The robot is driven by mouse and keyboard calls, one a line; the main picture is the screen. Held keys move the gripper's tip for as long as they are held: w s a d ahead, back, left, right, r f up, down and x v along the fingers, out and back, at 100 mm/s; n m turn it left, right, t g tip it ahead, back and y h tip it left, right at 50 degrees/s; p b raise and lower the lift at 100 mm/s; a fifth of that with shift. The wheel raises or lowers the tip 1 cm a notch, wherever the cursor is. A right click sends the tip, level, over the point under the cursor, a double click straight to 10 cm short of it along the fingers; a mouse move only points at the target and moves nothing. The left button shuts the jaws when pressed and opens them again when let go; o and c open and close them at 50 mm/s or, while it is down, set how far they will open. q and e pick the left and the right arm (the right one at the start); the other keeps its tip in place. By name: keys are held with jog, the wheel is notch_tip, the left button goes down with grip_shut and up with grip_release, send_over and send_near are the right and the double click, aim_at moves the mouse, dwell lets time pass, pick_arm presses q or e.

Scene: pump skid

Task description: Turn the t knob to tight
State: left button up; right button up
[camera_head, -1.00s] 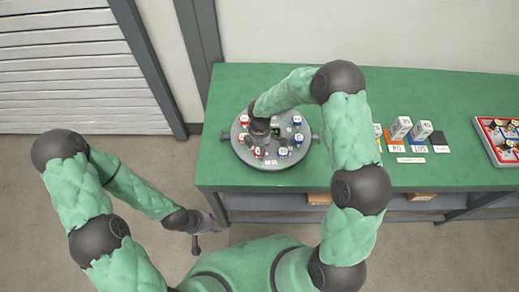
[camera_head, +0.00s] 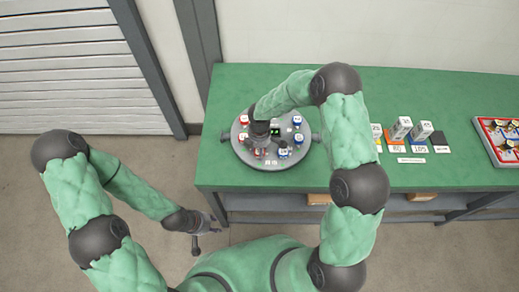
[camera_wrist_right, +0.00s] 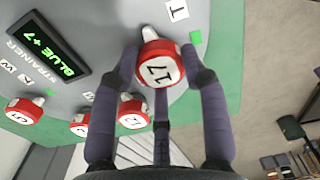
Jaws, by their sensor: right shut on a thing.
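The T knob (camera_wrist_right: 160,65) is a red knob with a white face marked 17. A white pointer sticks out of it, near a white tag with the letter T (camera_wrist_right: 177,10). In the right wrist view my right gripper (camera_wrist_right: 160,75) is shut on this knob, with fingers on both sides of it. In the head view the right gripper (camera_head: 262,148) reaches down over the round grey panel (camera_head: 243,158) and hides part of it. My left gripper (camera_head: 205,230) hangs beside the bench's left end, away from the panel. Its finger opening is unclear.
Other red knobs (camera_wrist_right: 26,111) and a black display (camera_wrist_right: 48,50) reading BLUE +7 surround the held knob. Blue knobs (camera_head: 297,121) are on the panel's right side. Number blocks (camera_head: 401,128) and a red-rimmed tray (camera_head: 490,145) stand further right on the green bench (camera_head: 460,95).

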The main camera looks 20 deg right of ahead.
jog(key=m+b, duration=0.3)
jog(key=shift+f+m, duration=0.15)
jog(key=shift+m, duration=0.15)
jog(key=m+b, duration=0.3)
jog(key=m, duration=0.1)
jog(key=m+b, duration=0.3)
jog(key=m, duration=0.2)
jog(key=shift+m, duration=0.4)
jog(key=m+b, duration=0.2)
jog(key=m, duration=0.2)
jog(key=shift+m, duration=0.3)
jog(key=o, duration=1.2)
jog(key=shift+c, duration=0.2)
jog(key=shift+r, duration=0.3)
notch_tip(320, 180, up, 12)
jog(key=shift+f, duration=0.15)
